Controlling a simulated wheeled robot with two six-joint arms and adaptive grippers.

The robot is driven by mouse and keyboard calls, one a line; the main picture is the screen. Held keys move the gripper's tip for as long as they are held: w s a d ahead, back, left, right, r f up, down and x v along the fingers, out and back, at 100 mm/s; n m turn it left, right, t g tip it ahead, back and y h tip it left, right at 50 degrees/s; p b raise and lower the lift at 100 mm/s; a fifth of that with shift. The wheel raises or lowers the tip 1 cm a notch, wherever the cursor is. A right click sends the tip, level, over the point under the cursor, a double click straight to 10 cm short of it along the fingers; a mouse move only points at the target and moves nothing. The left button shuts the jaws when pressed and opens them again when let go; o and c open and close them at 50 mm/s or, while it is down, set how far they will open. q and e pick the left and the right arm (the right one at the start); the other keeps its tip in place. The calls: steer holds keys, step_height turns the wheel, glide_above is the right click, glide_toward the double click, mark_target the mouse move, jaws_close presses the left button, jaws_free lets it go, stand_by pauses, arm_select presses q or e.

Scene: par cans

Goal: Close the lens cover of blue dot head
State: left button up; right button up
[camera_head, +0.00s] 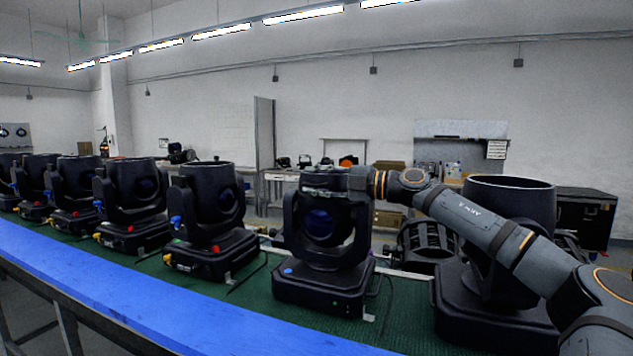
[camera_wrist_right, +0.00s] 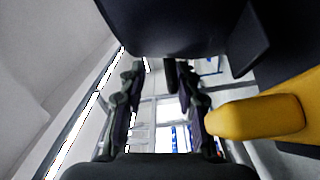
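The blue dot head (camera_head: 320,252) is a black moving-head light near the middle of the head view. A blue dot (camera_head: 288,271) marks its base. Its round, bluish lens (camera_head: 320,222) faces me; I cannot make out a separate lens cover. My right arm reaches in from the right, and its gripper (camera_head: 328,186) is at the top of this head, seen side-on. Contact is unclear. In the right wrist view its two fingers (camera_wrist_right: 160,105) stand apart, with background between them. A dark body fills the top of that view. My left gripper is not in view.
A larger black head (camera_head: 510,195) stands at right, behind my arm. A blue rail (camera_head: 150,300) runs along the front. A yellow piece (camera_wrist_right: 258,117) is beside my right fingers.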

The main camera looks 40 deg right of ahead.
steer(key=shift+d+r, duration=0.1)
steer(key=shift+r, duration=0.3)
step_height(320, 180, up, 9)
steer(key=shift+r, duration=0.2)
stand_by(0.4)
